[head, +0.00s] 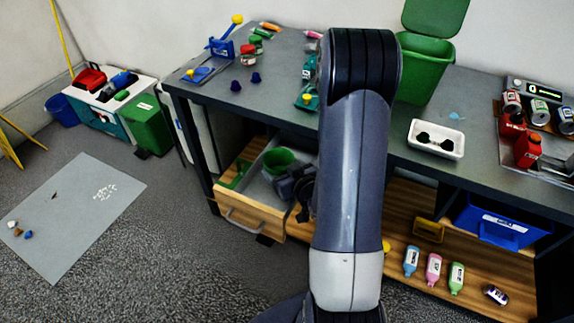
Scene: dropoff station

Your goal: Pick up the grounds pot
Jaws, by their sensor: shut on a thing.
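A green round pot (279,158), which I take for the grounds pot, is at the open drawer (254,214) under the counter. Its open top faces up. My gripper (283,180) reaches in at the pot's near right side, dark against the grey drawer inside. It is shut on the pot, by its near rim or wall. The exact contact of the fingers is too small and dark to see. I cannot tell whether the pot rests on the drawer floor or is raised. My own arm hides the drawer's right part.
Another green item (239,175) lies at the drawer's left. The counter (300,110) above holds a white tray (436,139), a green bin (425,70) and a red bottle (527,150). A grey mat (75,215) lies left.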

